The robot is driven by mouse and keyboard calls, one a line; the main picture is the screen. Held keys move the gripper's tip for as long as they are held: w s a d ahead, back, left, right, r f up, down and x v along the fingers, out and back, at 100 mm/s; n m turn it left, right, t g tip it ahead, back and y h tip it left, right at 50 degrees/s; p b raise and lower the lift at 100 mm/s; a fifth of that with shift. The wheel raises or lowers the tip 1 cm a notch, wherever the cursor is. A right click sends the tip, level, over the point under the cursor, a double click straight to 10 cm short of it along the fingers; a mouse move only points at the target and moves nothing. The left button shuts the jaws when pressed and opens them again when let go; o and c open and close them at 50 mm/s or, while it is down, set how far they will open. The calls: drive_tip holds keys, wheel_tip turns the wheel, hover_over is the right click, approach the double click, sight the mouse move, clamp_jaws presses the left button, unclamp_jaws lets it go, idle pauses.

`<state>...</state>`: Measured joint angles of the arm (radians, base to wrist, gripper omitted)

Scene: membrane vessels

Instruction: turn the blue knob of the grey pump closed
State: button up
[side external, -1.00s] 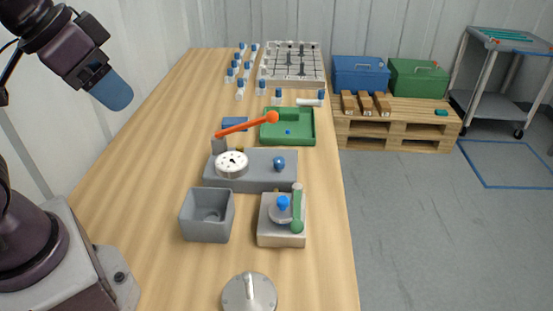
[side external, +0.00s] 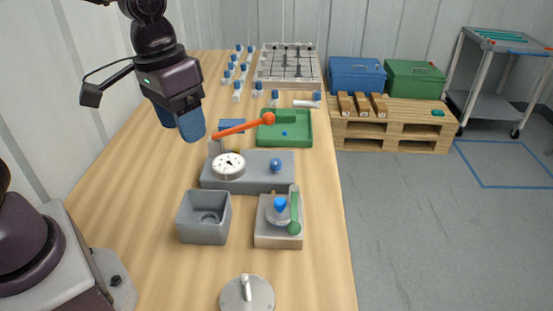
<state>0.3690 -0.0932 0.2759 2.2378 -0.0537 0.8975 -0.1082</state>
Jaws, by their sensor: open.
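The grey pump (side external: 250,180) sits on the table in the side external view. It has a white dial gauge (side external: 228,165) on its left and a long orange lever (side external: 243,127) rising at its back. Its blue knob (side external: 275,165) is a small ball on the right part of its top. My gripper (side external: 179,131) has blue fingers, is open and empty, and hangs in the air to the left of the pump's back, pointing down. It is well apart from the knob. How far the knob is turned cannot be told.
In front stand a grey open box (side external: 204,218), a metal block (side external: 265,236) with a green handle and blue cap, and a round metal disc (side external: 246,297). Behind are a green tray (side external: 267,142), several blue-capped vials and a rack (side external: 263,79).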

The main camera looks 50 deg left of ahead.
drive_tip(key=w+f+n+g+y, duration=0.1)
drive_tip(key=w+f+n+y, duration=0.15)
drive_tip(key=w+f, duration=0.45)
drive_tip(key=n+t+y, duration=0.2)
drive_tip(key=n+y, duration=0.1)
drive_tip(key=n, duration=0.8)
approach(276, 161)
drive_tip(key=shift+m+h, duration=0.25)
drive_tip(key=shift+m, duration=0.1)
drive_tip(key=x, duration=0.9)
drive_tip(key=shift+a, duration=0.25)
drive_tip(key=c, duration=0.9)
